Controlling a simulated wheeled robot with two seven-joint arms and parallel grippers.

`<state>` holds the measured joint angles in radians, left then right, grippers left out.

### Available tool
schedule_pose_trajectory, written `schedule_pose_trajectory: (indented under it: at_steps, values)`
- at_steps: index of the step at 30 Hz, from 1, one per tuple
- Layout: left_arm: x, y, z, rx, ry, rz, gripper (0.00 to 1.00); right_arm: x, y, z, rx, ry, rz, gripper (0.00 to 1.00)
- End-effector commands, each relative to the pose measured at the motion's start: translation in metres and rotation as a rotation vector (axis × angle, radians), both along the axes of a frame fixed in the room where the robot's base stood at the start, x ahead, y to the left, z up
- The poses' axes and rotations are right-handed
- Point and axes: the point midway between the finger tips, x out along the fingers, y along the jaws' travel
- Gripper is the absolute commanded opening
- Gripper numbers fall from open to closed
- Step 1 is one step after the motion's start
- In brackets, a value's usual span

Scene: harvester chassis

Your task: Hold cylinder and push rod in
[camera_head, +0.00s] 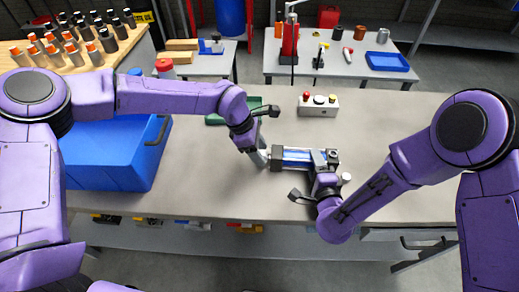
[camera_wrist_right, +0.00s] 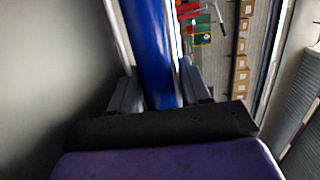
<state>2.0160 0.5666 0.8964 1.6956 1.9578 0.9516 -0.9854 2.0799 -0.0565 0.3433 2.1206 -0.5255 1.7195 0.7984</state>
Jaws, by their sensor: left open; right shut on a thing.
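A cylinder with a blue barrel and dark end blocks (camera_head: 297,157) lies level over the grey workbench in the head view. Its blue barrel (camera_wrist_right: 150,50) also fills the middle of the right wrist view, between the two fingers. My right gripper (camera_head: 314,178) is shut on the cylinder near its right end. My left gripper (camera_head: 262,136) is open just beyond the cylinder's left end, by the light metal rod end (camera_head: 265,155). The arm partly hides the rod, so I cannot tell whether they touch.
A blue bin (camera_head: 110,152) stands at the left of the workbench (camera_head: 400,120). A white button box (camera_head: 318,106) stands behind the cylinder, and a green tray (camera_head: 215,118) lies partly behind my left arm. The bench's right part is clear.

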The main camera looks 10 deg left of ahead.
Motion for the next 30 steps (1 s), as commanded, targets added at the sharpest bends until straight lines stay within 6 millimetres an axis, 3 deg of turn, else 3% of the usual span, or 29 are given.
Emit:
schedule_pose_trajectory:
  at_steps: [5,15,19,27,28,30]
  values:
    - [0.0,0.008,0.02,-0.003,-0.004,0.002,0.53,-0.001,0.0,-0.001,0.001,0.002,0.001,0.0]
    - [-0.002,0.039,0.095,-0.002,-0.003,0.002,0.53,0.0,0.0,-0.001,0.0,0.001,0.0,0.0]
    - [-0.003,0.044,0.108,-0.001,-0.001,0.0,0.53,0.0,0.0,-0.001,0.0,0.001,-0.001,0.0]
    - [-0.003,0.045,0.111,0.0,-0.001,-0.001,0.53,0.0,0.0,0.0,-0.001,0.001,-0.001,0.0]
    - [-0.003,0.045,0.111,0.0,-0.001,-0.001,0.53,0.0,0.0,0.0,-0.001,0.001,-0.001,0.54]
    - [-0.003,0.045,0.111,0.0,-0.001,0.0,0.53,0.0,-0.001,0.0,-0.001,0.001,-0.001,0.76]
